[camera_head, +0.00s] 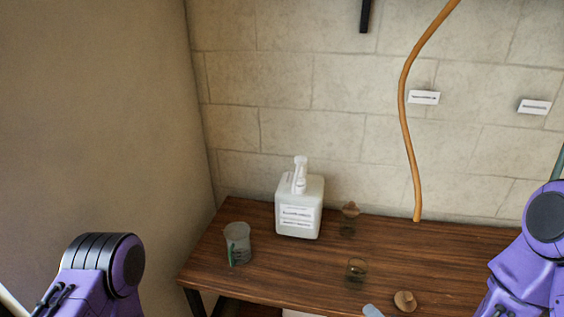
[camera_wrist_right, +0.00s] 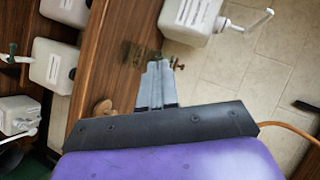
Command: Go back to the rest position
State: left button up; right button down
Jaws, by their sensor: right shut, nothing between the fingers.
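My right gripper (camera_head: 372,311) shows as a pale grey tip at the bottom edge of the head view, over the front of the wooden table (camera_head: 290,275). In the right wrist view my right gripper (camera_wrist_right: 158,66) has its two fingers together with nothing between them. A white pump bottle (camera_head: 299,212) stands upright on the table, apart from the gripper; it also shows at the top of the right wrist view (camera_wrist_right: 190,18). My left arm is at the lower left of the head view, and its gripper is out of the picture.
A grey cup (camera_head: 238,245) with a green item stands left of the bottle. Small glass jars (camera_head: 357,268) and a round brown cork-like piece (camera_head: 404,301) are on the table. More white containers (camera_wrist_right: 55,67) sit lower down. An orange hose (camera_head: 404,110) hangs along the wall.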

pick_arm(q)
notch_tip(320, 180, down, 6)
jog(key=b, duration=0.5)
jog(key=shift+w+b, duration=0.4)
pick_arm(e)
jog(key=s+d+f+n+g+h, duration=0.1)
jog(key=s+d+f+g+h, duration=0.3)
jog(key=s+f, duration=0.6)
jog(key=s+d+f+n+g+h, duration=0.2)
jog(key=s+d+f+g, duration=0.3)
jog(key=s+f, duration=0.5)
notch_tip(320, 180, down, 4)
jog(key=shift+d+f+n+g+h, duration=0.25)
jog(key=shift+g+h, duration=0.35)
jog(key=shift+h, duration=0.3)
